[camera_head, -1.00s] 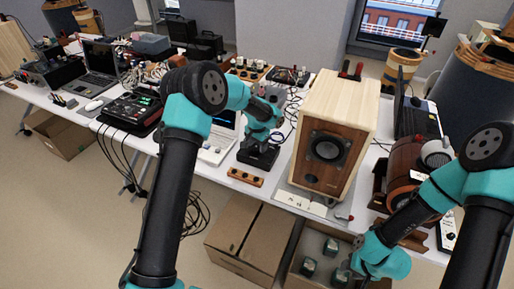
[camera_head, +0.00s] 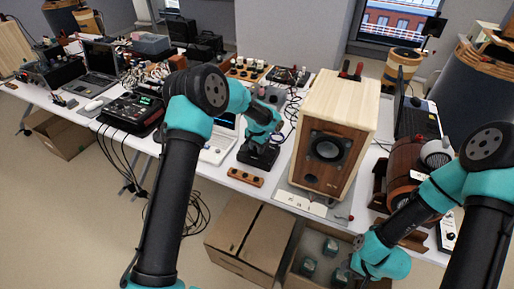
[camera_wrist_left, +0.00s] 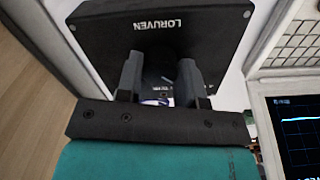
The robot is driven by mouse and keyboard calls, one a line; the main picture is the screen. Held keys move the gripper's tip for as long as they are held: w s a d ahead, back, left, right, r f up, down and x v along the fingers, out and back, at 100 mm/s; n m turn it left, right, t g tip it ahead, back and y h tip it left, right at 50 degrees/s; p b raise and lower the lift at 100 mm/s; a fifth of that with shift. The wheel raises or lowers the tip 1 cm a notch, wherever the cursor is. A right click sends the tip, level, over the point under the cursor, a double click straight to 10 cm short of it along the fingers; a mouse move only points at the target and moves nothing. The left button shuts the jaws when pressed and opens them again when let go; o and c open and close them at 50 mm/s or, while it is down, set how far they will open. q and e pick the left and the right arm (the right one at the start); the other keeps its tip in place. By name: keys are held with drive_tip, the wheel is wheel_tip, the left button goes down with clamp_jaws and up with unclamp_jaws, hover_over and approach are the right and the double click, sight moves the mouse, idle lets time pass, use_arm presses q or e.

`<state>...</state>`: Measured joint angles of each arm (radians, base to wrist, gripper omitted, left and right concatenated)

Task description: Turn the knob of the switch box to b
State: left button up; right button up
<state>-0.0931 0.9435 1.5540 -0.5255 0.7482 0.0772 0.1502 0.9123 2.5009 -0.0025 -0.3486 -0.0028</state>
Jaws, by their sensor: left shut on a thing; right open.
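The switch box is a black box (camera_head: 258,155) near the front edge of the table, left of the wooden speaker. In the left wrist view its dark face (camera_wrist_left: 210,45) carries the word LORUVEN. My left gripper (camera_wrist_left: 158,75) is over this face, its two grey fingers close together and shut on the knob. The knob is mostly hidden between the fingers, so its pointer and the position marks cannot be read. My right gripper (camera_head: 347,272) is low at the front right, above an open cardboard box, apart from the switch box; its fingers are hard to make out.
The wooden speaker (camera_head: 327,149) stands close right of the switch box. Cardboard boxes (camera_head: 247,240) stand on the floor below the table edge.

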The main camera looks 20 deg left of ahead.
use_arm(q)
drive_tip(key=shift+m, duration=0.4)
drive_tip(key=m, duration=0.4)
drive_tip(key=shift+m, duration=2)
drive_tip(key=o, duration=0.9)
